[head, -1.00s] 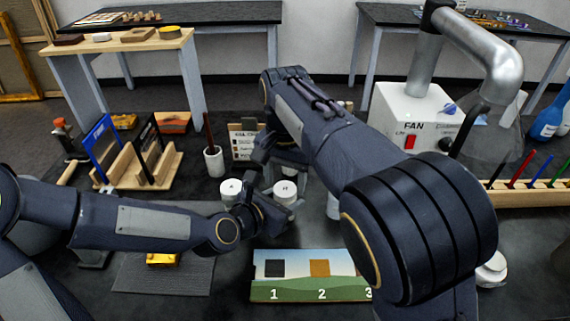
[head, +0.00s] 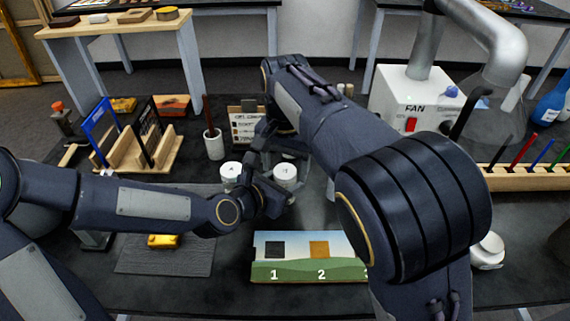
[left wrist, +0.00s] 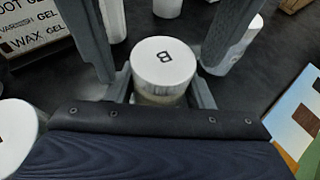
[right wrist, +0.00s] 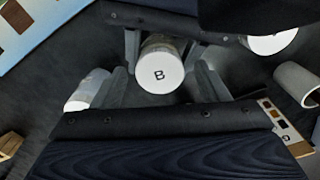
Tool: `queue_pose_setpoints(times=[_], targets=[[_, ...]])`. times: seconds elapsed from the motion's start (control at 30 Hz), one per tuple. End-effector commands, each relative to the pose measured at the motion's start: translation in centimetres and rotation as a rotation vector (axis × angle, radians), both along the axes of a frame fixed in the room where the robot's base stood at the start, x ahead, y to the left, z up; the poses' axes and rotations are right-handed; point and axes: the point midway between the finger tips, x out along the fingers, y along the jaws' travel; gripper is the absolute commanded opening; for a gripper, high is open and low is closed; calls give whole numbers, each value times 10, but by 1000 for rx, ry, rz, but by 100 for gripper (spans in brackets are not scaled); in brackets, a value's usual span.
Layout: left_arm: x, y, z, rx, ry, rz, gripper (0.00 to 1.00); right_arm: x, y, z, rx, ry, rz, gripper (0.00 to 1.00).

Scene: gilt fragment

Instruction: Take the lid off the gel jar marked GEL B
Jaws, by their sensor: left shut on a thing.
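The gel jar marked B (head: 285,172) stands on the dark table, its white lid on top. The lid with its B shows in the left wrist view (left wrist: 164,62) and the right wrist view (right wrist: 160,70). My left gripper (left wrist: 160,95) is shut on the jar's body below the lid. My right gripper (right wrist: 160,80) is open, its fingers on either side of the lid with gaps showing. A similar white-lidded jar (head: 231,170) stands just left of jar B. My right forearm hides part of the table behind and to the right.
A picture board numbered 1, 2 and 3 (head: 296,268) lies in front. A brush cup (head: 213,145) and a gel card (head: 241,125) stand behind. A wooden rack (head: 150,150) is left; a fan box (head: 410,100) is right. A grey mat (head: 180,262) bears a yellow block.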

Motion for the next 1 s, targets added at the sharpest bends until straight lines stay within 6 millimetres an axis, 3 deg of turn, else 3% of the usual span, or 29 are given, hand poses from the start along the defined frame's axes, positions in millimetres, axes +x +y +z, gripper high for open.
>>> queue_pose_setpoints(times=[0.23, 0.6, 0.7, 1.0], targets=[[0, 0, 0, 0, 0, 0, 0, 0, 0, 4, 2, -1, 0, 68], [0, 0, 0, 0, 0, 0, 0, 0, 0, 44, 2, -1, 0, 67], [0, 0, 0, 0, 0, 0, 0, 0, 0, 45, -1, 4, 5, 56], [0, 0, 0, 0, 0, 0, 0, -1, 4, 47, -10, 47, 170, 56]])
